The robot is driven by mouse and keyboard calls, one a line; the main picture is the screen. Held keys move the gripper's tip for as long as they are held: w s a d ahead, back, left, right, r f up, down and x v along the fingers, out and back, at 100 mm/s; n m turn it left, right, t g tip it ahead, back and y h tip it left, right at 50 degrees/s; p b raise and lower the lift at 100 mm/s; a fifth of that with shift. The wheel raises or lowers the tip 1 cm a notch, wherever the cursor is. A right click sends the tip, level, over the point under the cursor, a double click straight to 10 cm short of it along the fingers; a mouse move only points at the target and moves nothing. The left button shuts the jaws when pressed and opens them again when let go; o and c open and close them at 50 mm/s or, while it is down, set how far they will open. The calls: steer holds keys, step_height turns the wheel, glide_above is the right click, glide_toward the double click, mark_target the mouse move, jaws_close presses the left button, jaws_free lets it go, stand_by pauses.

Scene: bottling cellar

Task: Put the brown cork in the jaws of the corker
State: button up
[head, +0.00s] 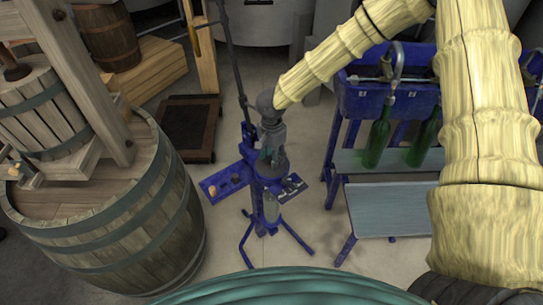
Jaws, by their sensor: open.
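The corker is a blue floor stand (258,190) with splayed legs and a tall dark lever, in the middle of the head view. My gripper (271,158) points down in front of its upper part and is open; its fingers are small and blend with the corker. The jaws of the corker are hidden or too small to make out behind my gripper. A blue side tray (219,183) on the corker's left holds small pieces. One is orange-brown (213,191) and looks like a cork; a darker one (236,178) lies nearer the corker. I cannot tell which is the brown cork.
A greenish bottle (271,208) stands low in the corker. A second small tray (292,188) with dark and grey items is on its right. A large barrel (130,235) stands left. A blue filler (360,100) with green bottles (376,140) stands right.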

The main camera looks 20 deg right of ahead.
step_height(320, 180, up, 12)
stand_by(0.6)
steer(key=shift+f, duration=0.1)
